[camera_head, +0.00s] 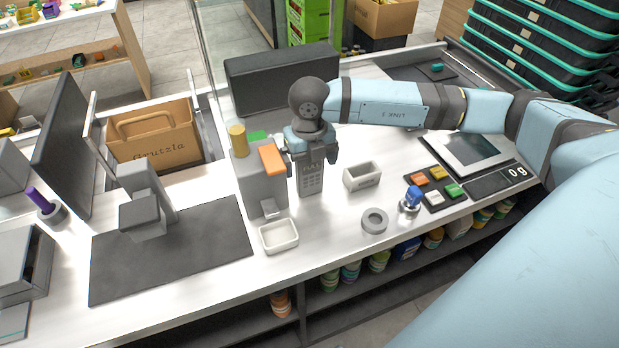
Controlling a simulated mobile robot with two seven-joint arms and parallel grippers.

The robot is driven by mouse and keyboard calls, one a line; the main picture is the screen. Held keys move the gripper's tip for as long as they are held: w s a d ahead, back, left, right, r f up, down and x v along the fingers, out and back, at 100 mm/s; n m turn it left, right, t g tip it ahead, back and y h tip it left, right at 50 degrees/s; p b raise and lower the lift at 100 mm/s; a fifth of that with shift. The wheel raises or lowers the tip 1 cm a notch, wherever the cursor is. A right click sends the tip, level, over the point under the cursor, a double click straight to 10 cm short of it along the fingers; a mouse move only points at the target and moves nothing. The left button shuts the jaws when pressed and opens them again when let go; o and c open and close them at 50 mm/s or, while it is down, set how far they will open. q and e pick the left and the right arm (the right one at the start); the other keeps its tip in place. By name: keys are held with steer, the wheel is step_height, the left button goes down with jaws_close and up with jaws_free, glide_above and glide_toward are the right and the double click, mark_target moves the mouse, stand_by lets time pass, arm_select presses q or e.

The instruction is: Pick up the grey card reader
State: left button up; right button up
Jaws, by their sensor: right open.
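The grey card reader (310,183) with a keypad stands upright on the white counter (340,225), right of a grey dispenser with an orange top. My right gripper (311,157) is directly over the card reader, pointing down. Its jaws are open, with one finger on each side of the reader's upper part. The gripper hides the top of the reader. I cannot tell whether the fingers touch it. My left gripper is not in view.
Close by are the dispenser (251,185), a small white tray (278,236), a white open box (362,176), a grey ring (375,220) and a pad with coloured buttons (434,204). A dark monitor (280,80) stands behind. A dark mat (200,245) lies left.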

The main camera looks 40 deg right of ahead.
steer(key=shift+f, duration=0.5)
steer(key=shift+r, duration=0.1)
steer(key=c, duration=1.1)
steer(key=shift+o, duration=0.2)
